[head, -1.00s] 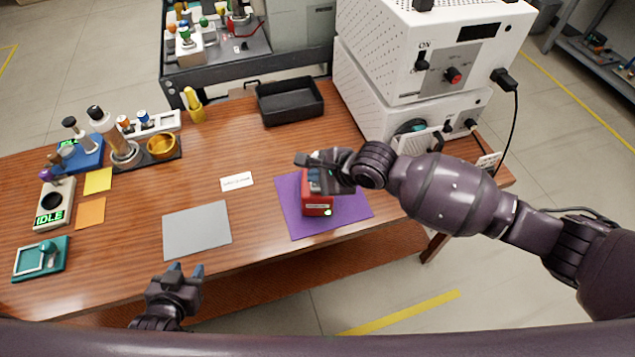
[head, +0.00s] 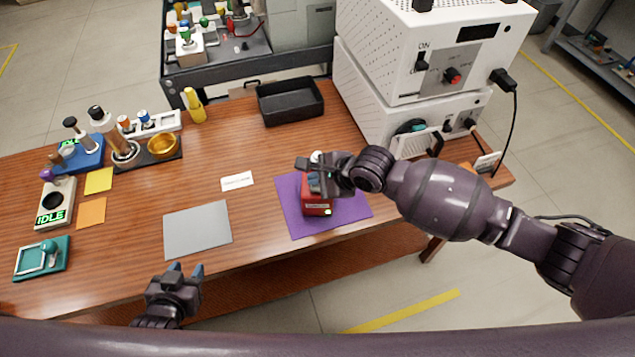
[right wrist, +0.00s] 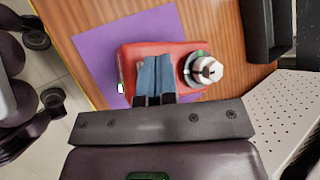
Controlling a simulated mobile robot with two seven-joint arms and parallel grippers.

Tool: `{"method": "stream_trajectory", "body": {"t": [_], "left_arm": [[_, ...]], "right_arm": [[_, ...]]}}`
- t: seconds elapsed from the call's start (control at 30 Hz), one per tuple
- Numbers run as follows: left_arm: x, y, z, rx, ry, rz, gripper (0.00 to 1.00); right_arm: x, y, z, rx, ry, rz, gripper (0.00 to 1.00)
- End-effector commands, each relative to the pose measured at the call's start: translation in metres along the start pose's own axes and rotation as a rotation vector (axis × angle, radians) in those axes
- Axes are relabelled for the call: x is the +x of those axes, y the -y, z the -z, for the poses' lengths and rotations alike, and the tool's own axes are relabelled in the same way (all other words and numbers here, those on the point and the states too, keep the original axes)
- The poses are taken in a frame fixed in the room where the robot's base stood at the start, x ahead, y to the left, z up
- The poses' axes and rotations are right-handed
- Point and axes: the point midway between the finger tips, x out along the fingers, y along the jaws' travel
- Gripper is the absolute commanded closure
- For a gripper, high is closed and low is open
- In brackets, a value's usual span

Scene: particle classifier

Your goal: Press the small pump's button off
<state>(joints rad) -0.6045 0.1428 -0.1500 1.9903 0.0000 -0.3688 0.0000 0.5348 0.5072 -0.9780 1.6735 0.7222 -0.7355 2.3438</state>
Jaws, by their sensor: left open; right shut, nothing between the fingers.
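The small pump (head: 317,208) is a red box on a purple mat (head: 352,208). A green light shows on its front in the head view. The button is not clearly seen. My left gripper (head: 186,270) is open and empty before the table's front edge.
White stacked machines (head: 418,60) stand right of the mat, near my right arm. A black tray (head: 290,101) is behind the pump. A grey mat (head: 197,230) and a white label card (head: 237,181) lie to the left. Several tools stand at the far left.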

Motion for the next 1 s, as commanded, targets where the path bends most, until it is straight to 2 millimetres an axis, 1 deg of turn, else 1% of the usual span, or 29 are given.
{"method": "stream_trajectory", "body": {"t": [1.0], "left_arm": [[0.0032,-0.0007,0.0009,0.001,-0.005,-0.001,0.57]], "right_arm": [[0.0072,-0.0056,0.0049,0.000,0.000,-0.001,1.00]]}}
